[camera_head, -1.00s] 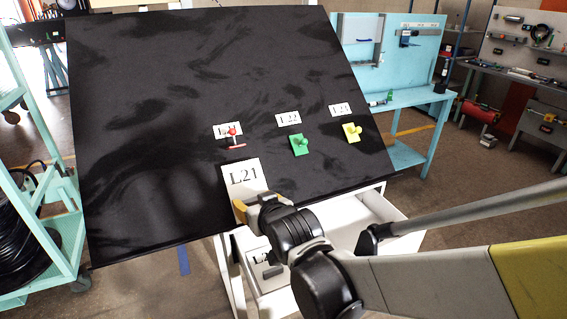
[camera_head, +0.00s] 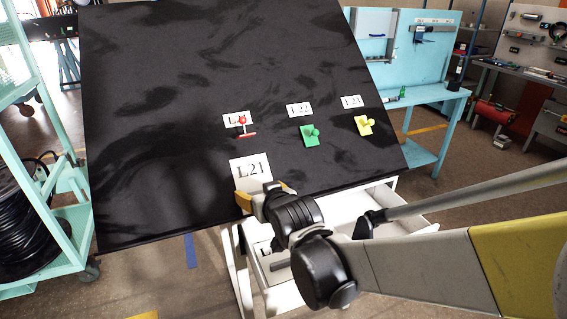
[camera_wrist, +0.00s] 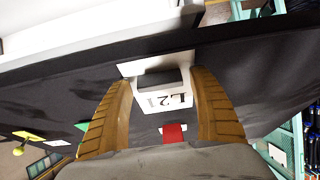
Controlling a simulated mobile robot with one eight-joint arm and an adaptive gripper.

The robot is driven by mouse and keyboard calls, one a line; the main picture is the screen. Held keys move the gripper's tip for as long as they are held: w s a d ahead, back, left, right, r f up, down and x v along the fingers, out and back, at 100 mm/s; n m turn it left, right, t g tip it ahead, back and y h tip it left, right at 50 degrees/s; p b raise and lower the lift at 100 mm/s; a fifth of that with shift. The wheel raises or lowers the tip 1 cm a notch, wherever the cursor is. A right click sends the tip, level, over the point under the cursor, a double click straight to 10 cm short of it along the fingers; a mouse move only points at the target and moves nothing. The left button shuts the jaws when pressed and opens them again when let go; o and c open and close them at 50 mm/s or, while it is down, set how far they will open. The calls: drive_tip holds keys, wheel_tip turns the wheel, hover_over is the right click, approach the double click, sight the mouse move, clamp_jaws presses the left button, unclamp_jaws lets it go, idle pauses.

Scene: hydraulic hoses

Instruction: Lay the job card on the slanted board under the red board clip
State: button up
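The white job card (camera_head: 250,170), marked L21, lies on the black slanted board (camera_head: 170,100) near its lower edge. It is below the red board clip (camera_head: 242,120), with bare board between them. In the wrist view the card (camera_wrist: 145,100) carries a grey block (camera_wrist: 160,80). My gripper (camera_head: 265,192) is at the card's lower part. Its yellow-brown fingers (camera_wrist: 162,82) stand apart on either side of the block, with a narrow gap showing beside it, and look open. The red clip also shows in the wrist view (camera_wrist: 173,133). Whether the card lies fully flat is hard to tell.
A green clip (camera_head: 310,135) and a yellow clip (camera_head: 364,125) sit to the right, each below a label. An open white drawer (camera_head: 350,215) is under the board's lower edge. A turquoise cart (camera_head: 45,200) stands at the left. The upper board is clear.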

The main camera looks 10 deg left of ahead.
drive_tip(key=shift+s, duration=0.1)
drive_tip(key=v, duration=1.2)
drive_tip(key=shift+d, duration=0.1)
